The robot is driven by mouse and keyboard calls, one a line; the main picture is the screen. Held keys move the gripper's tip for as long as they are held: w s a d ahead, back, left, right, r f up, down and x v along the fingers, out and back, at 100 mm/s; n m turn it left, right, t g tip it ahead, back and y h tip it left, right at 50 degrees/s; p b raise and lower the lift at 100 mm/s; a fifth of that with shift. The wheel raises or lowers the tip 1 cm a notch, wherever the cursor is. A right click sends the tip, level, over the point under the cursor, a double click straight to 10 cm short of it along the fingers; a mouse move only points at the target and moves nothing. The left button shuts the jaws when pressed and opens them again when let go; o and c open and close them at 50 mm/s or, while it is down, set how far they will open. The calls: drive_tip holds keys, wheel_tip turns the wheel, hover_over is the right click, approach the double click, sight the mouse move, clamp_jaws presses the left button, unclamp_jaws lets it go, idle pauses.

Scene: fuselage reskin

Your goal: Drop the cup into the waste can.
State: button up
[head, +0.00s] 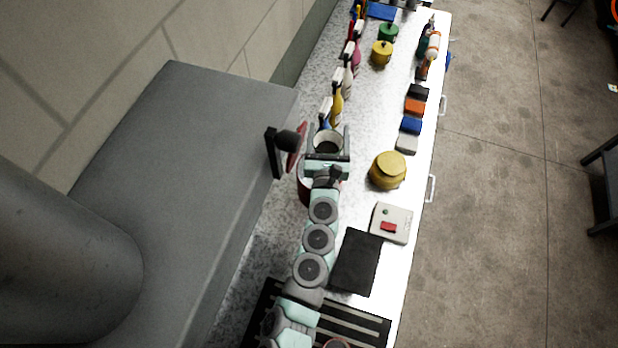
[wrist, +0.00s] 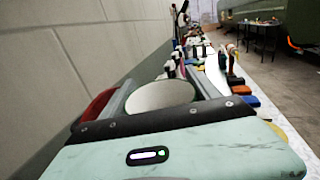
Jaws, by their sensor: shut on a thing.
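The cup (head: 328,144) is a pale, round-mouthed vessel between the fingers of my gripper (head: 329,138). My gripper is shut on it near the left, wall-side edge of the bench. In the wrist view the cup's pale round top (wrist: 160,95) fills the space between the two fingers of my gripper (wrist: 162,88). A dark red round container (head: 305,188) shows partly under my gripper and wrist; most of it is hidden, and I cannot tell for sure that it is the waste can.
A red piece with a black knob (head: 288,140) stands close left of the cup. Spray bottles (head: 337,105) line the wall side beyond. A yellow pot (head: 388,170), a grey box with a red button (head: 391,223) and a black pad (head: 356,262) lie right of my arm.

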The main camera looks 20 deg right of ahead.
sight(329, 144)
drive_tip(key=shift+w+d, duration=0.15)
drive_tip(key=shift+d, duration=0.1)
drive_tip(key=shift+f, duration=0.15)
wheel_tip(329, 144, down, 6)
drive_tip(key=b, duration=0.5)
drive_tip(key=shift+r, duration=0.2)
drive_tip(key=o, duration=1.5)
drive_tip(key=b+v, duration=0.2)
drive_tip(key=v, duration=0.9)
drive_tip(key=shift+a, duration=0.1)
drive_tip(key=shift+w, duration=0.1)
